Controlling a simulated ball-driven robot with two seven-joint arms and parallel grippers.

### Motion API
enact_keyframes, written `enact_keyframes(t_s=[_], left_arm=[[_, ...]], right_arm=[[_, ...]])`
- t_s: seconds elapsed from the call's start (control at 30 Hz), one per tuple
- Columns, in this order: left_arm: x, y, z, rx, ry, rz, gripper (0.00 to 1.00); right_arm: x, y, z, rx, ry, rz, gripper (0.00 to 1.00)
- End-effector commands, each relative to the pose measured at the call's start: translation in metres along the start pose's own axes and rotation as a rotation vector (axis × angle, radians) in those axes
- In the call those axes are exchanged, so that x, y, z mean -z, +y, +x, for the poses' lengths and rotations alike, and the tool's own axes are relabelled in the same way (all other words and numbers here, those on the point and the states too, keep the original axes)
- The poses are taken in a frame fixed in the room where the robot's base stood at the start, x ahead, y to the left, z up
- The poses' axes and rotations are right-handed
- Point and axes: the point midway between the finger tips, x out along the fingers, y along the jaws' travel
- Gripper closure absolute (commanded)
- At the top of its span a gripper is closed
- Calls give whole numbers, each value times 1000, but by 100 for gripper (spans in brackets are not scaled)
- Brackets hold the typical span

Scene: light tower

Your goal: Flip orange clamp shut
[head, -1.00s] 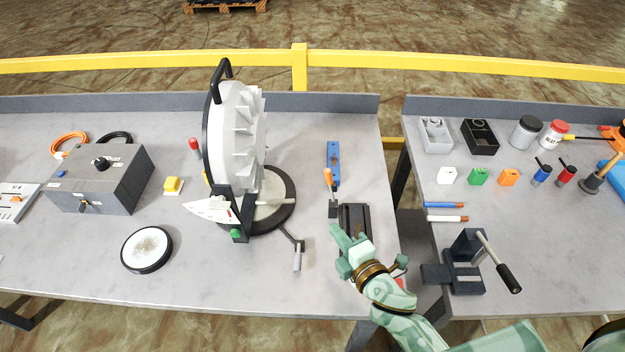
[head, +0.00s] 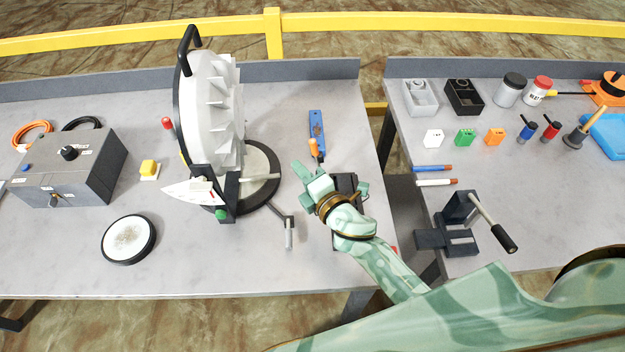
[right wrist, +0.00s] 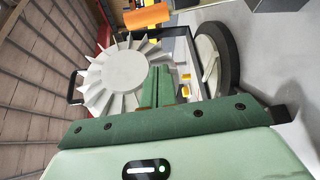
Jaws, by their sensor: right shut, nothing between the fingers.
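The orange clamp handle (head: 313,148) stands up on the left table, just in front of a blue part (head: 316,122). In the right wrist view an orange block (right wrist: 147,17), likely the same handle, shows at the top. My right gripper (head: 304,172) is just in front of the handle and slightly left of it, and hides the clamp's base. Its fingers (right wrist: 158,86) are together and empty in the right wrist view. I cannot tell whether they touch the clamp. My left gripper is not in view.
A black fixture (head: 344,184) lies partly under my right wrist. A white finned wheel (head: 213,110) on a round base stands to the left, with a small crank (head: 289,232) in front. A dark vise-like tool (head: 462,209) sits on the right table.

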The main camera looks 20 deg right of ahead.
Motion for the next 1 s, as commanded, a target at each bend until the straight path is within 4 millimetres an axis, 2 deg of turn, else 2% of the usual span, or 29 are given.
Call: enact_keyframes(t_s=[0.03, 0.17, 0.3, 0.43, 1.0], left_arm=[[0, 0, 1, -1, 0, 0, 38], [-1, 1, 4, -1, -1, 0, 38], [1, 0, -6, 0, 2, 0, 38], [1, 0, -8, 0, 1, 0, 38], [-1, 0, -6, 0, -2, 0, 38]], right_arm=[[0, 1, 12, -2, 0, 0, 100], [0, 0, 38, -2, 0, -1, 100], [-23, 2, 26, 1, -1, -3, 100], [-33, 1, 22, 1, 0, -1, 100], [-41, -2, 19, -5, 0, 8, 100]])
